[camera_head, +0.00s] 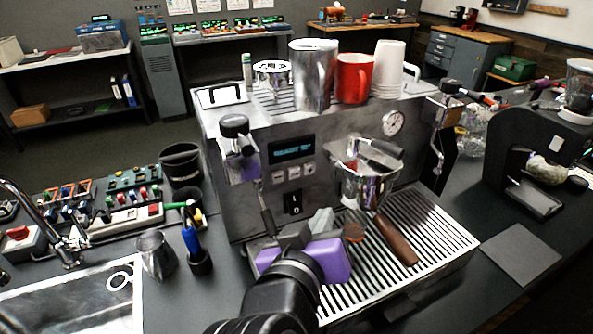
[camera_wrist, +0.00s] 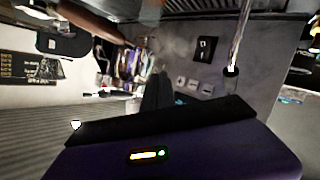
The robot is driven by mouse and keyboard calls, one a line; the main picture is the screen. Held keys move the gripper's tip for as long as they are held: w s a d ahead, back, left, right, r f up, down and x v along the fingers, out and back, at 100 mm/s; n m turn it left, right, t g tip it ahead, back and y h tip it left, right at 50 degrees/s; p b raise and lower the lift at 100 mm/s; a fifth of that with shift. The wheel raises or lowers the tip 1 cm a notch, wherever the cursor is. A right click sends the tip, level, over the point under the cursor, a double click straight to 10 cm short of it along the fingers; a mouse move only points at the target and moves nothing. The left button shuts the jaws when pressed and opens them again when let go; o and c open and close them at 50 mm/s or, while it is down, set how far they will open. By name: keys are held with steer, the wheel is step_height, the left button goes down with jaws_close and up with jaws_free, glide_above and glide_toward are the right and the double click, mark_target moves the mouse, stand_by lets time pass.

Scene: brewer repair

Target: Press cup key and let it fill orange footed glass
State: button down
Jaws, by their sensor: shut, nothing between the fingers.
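The espresso machine (camera_head: 240,210) stands on the counter. Its front has a lit display (camera_head: 292,149), a row of three small keys (camera_head: 293,173) and a black switch (camera_head: 293,204) below; key labels are unreadable. The keys (camera_wrist: 194,86) also show in the wrist view, beyond my fingers. My purple gripper (camera_head: 318,224) is shut and empty, low in front of the panel, below the keys and apart from them. A small orange-brown piece (camera_head: 353,233), perhaps the orange footed glass, shows above the drip grate beside my fingers; its shape is mostly hidden.
A portafilter with a wooden handle (camera_head: 397,241) sticks out over the slatted drip tray (camera_head: 435,235), right of my gripper. A steam wand (camera_head: 265,213) hangs at left. A metal pitcher (camera_head: 156,254) stands on the counter left. Red and white cups sit on top.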

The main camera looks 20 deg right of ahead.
mark_target(294, 173)
steer(key=w+b, duration=0.1)
steer(key=w, duration=0.7)
steer(key=shift+w, duration=0.4)
steer(key=shift+w, duration=0.15)
stand_by(1.8)
steer(key=shift+w, duration=0.25)
steer(key=shift+w, duration=0.45)
stand_by(0.7)
steer(key=shift+s, duration=0.9)
